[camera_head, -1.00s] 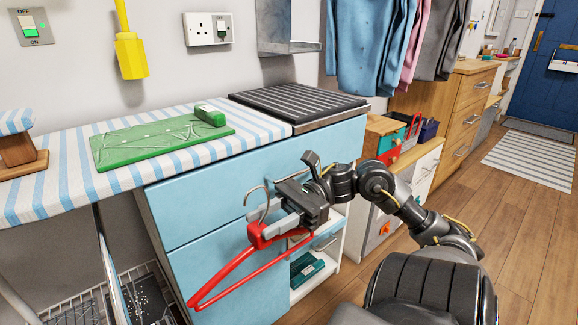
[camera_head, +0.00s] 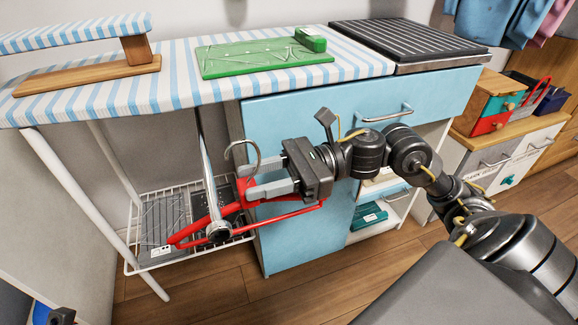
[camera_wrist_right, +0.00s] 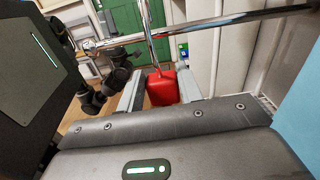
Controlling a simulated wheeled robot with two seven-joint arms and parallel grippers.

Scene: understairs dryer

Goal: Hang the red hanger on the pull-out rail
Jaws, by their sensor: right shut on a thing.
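My right gripper (camera_head: 250,190) is shut on the neck of the red hanger (camera_head: 290,214). The hanger is tilted, with its metal hook (camera_head: 240,148) pointing up. The chrome pull-out rail (camera_head: 207,160) comes out from under the ironing board, its round end (camera_head: 219,231) toward me. The hook's tip is just right of the rail in the head view, and a red arm overlaps the rail's end. In the wrist view the red neck (camera_wrist_right: 162,88) sits between the fingers, and the rail (camera_wrist_right: 220,24) crosses above. I cannot tell whether they touch. My left gripper's jaws do not show.
The striped ironing board (camera_head: 180,82) is above the rail, with a green board (camera_head: 260,58) on it. A wire basket (camera_head: 140,266) stands low behind the rail. The blue cabinet (camera_head: 300,235) is close to the right. White legs (camera_head: 85,205) stand at left.

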